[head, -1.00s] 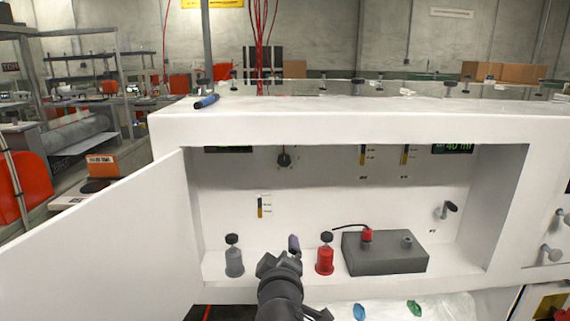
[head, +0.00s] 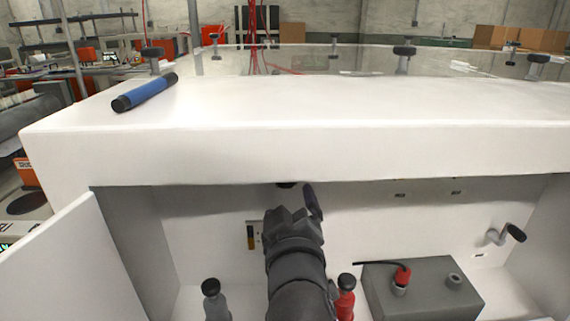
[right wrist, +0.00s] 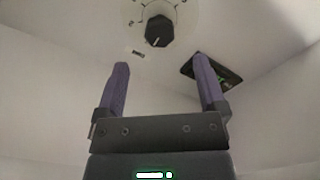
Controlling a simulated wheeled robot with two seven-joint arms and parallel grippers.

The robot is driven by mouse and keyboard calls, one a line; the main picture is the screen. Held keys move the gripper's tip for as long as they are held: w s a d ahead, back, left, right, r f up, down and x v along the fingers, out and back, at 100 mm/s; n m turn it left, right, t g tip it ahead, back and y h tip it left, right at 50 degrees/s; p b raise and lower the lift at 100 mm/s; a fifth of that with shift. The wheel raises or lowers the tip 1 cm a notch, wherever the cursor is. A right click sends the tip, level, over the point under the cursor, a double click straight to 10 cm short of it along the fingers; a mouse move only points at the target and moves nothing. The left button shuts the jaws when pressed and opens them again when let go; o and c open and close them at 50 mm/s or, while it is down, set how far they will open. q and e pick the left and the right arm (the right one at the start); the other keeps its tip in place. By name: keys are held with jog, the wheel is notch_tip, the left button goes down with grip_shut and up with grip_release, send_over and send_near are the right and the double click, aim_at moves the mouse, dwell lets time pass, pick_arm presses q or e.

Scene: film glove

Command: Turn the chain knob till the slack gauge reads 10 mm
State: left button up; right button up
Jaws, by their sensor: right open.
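A black knob (right wrist: 159,31) with a pale pointer mark sits on a round plate on the white panel in the right wrist view. In the head view only a dark sliver of this knob (head: 286,184) shows under the cabinet's upper edge. My right gripper (right wrist: 161,72) is open and empty, its two purple fingers apart, below and short of the knob. In the head view the right gripper (head: 300,205) reaches into the cabinet. A dark display (right wrist: 222,77) with green characters is partly behind one finger; I cannot read it. My left gripper is out of view.
The white cabinet's top edge (head: 300,155) overhangs the arm. Its door (head: 55,265) stands open at left. Inside are a grey bottle (head: 213,302), a red bottle (head: 345,300), a grey box (head: 425,292) and a crank (head: 505,235). A blue cylinder (head: 146,92) lies on top.

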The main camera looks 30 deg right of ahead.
aim_at(287, 188)
jog(key=b+x, duration=0.2)
jog(key=x, duration=0.6)
jog(key=shift+w+d, duration=0.3)
jog(key=shift+w, duration=0.05)
jog(key=c, duration=0.9)
grip_shut()
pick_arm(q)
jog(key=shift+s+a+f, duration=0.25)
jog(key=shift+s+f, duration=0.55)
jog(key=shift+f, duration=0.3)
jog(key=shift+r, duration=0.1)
